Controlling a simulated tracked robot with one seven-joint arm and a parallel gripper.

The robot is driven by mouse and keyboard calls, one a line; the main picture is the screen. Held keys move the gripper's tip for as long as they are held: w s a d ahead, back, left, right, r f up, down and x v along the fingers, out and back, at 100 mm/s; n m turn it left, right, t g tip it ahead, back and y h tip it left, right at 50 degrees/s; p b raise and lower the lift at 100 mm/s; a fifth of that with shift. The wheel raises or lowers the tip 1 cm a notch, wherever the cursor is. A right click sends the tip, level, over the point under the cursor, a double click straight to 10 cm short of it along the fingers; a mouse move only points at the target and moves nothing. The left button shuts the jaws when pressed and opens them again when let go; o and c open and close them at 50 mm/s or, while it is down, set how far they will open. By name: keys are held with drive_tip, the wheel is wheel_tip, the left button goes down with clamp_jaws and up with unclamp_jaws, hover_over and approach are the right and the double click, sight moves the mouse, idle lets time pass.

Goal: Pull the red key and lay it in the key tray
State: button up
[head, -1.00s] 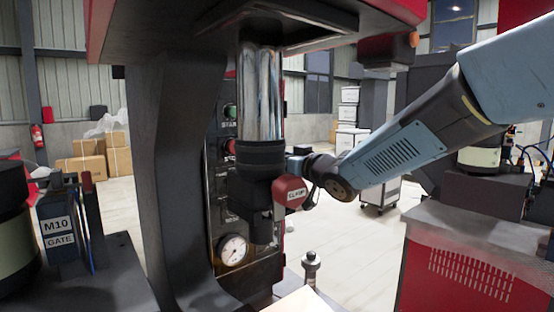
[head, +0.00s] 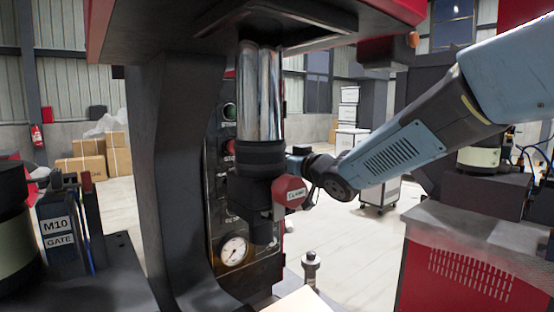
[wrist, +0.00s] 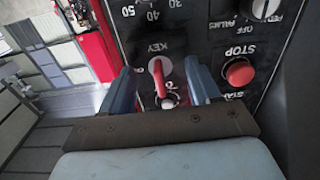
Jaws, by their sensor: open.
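The red key (wrist: 162,82) sits in a round silver lock under the KEY label on the dark control panel (wrist: 208,38), which shows upside down in the wrist view. My gripper (wrist: 162,68) is open, with one blue-grey finger on each side of the key. Gaps show between the fingers and the key. In the head view the fingers and the key are hidden behind the press's dark cylinder and a red labelled block (head: 289,191). I cannot make out the key tray for certain in either view.
A red STOP button (wrist: 240,73) is close to the right finger. In the head view, a gauge (head: 233,250) is low on the panel.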

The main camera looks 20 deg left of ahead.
drive_tip(key=shift+c, duration=0.4)
clamp_jaws()
idle(0.4)
drive_tip(key=shift+d, duration=0.1)
idle(0.4)
drive_tip(key=shift+v, duration=2.75)
drive_tip(key=shift+s+d, duration=0.1)
drive_tip(key=shift+s, duration=0.05)
